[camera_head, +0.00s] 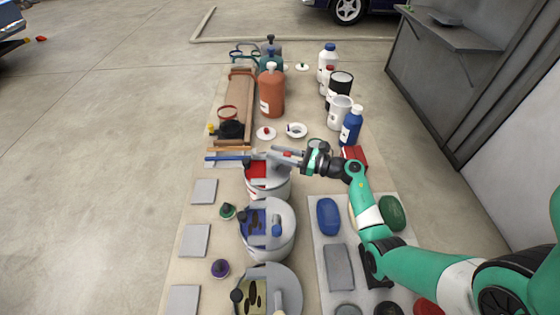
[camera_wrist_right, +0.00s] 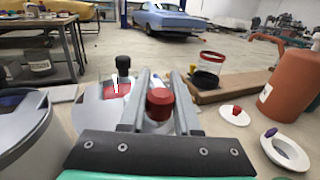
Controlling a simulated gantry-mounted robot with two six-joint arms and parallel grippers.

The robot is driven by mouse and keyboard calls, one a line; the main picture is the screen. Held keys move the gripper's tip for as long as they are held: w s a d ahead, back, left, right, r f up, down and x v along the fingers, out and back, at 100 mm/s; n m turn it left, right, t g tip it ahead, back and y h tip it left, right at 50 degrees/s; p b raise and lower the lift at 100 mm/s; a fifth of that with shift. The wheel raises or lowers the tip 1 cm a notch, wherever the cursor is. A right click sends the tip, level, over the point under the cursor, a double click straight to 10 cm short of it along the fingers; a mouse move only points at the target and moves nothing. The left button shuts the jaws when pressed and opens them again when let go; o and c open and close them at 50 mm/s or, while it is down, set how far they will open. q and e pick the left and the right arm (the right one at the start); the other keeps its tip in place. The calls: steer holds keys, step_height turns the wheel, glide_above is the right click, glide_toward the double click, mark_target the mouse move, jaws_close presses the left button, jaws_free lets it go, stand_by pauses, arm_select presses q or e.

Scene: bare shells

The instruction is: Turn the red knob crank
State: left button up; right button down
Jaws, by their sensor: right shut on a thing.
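The pot with the red label and contents (camera_head: 265,172) stands at the far end of a row of similar pots. Its red knob (camera_wrist_right: 159,104) sits between the two grey fingers of my right gripper (camera_wrist_right: 161,92) in the wrist view. In the head view my right gripper (camera_head: 284,154) reaches in from the right over this pot's rim, shut on the knob. The pot's lid (camera_wrist_right: 100,108) shows partly behind the fingers, with a black knob (camera_wrist_right: 123,64) standing on it. My left gripper is in neither view.
A blue-topped pot (camera_head: 283,240) and another pot (camera_head: 285,288) stand nearer me. An orange bottle (camera_head: 271,93), a blue bottle (camera_head: 351,126) and a white mug (camera_head: 339,113) stand beyond. A pale tray (camera_head: 317,258) with coloured lumps lies under my right arm.

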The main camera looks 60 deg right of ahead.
steer(key=y+b, duration=0.1)
steer(key=n+y+b, duration=0.1)
steer(key=b, duration=0.1)
steer(key=shift+w+f+n+g+y, duration=0.3)
steer(key=shift+n+y, duration=0.1)
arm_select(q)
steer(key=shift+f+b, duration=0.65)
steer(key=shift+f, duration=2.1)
arm_select(e)
steer(key=shift+w+a+r+n+y, duration=0.1)
steer(key=shift+r+n+y, duration=0.15)
steer(key=shift+n+y, duration=0.4)
steer(key=c, duration=0.6)
jaws_free()
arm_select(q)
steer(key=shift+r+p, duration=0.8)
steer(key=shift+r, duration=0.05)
arm_select(e)
steer(key=v, duration=1.1)
steer(key=shift+s+d+r, duration=0.25)
